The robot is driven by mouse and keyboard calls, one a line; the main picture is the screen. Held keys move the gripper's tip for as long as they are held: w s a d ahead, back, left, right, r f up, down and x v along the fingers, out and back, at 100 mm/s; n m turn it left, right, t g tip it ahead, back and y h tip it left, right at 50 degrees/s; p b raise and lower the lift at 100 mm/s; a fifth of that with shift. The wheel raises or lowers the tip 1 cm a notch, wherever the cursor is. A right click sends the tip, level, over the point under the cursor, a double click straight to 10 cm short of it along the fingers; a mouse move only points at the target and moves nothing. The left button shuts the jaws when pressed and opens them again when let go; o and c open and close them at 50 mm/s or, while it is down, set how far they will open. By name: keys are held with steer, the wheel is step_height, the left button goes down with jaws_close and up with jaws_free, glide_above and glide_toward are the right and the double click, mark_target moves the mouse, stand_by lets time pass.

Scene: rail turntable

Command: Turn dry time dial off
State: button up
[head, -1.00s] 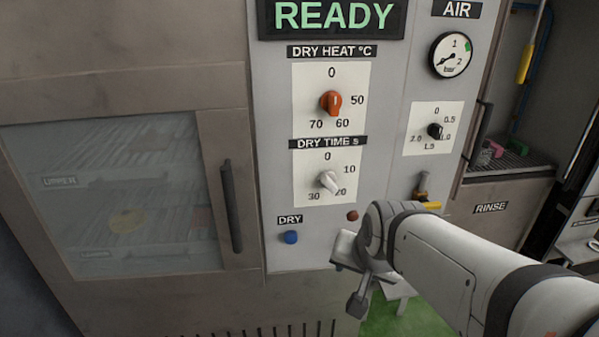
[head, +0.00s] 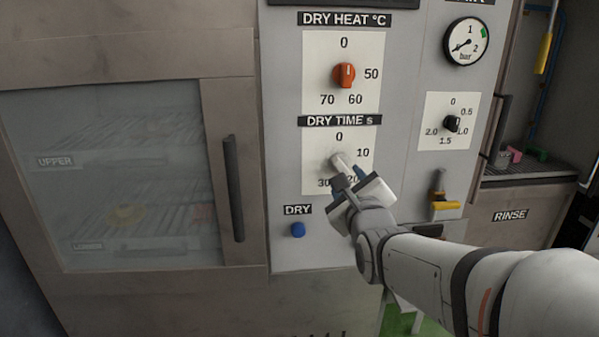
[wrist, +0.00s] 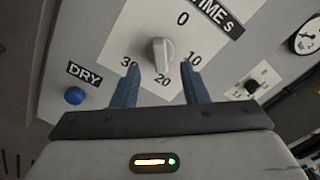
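The dry time dial (head: 338,160) is a pale grey knob on a white plate marked 0, 10, 20 and 30. In the wrist view, the knob (wrist: 161,51) stands with its long axis running roughly down toward the 20 mark; I cannot be sure which end is the pointer. My gripper (head: 350,176) is open in front of the plate, just below the knob. In the wrist view, its two blue fingers (wrist: 159,68) are spread to either side of the knob's lower end with nothing between them. In the head view the fingers partly cover the 20 mark.
The orange dry heat dial (head: 344,75) is just above. The blue dry button (head: 298,230) is at lower left. The air dial (head: 451,123) and a yellow-handled valve (head: 445,205) are to the right. A glass-door cabinet with a dark handle (head: 233,188) stands at left.

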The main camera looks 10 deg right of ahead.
mark_target(338, 165)
steer(key=shift+w, duration=3.7)
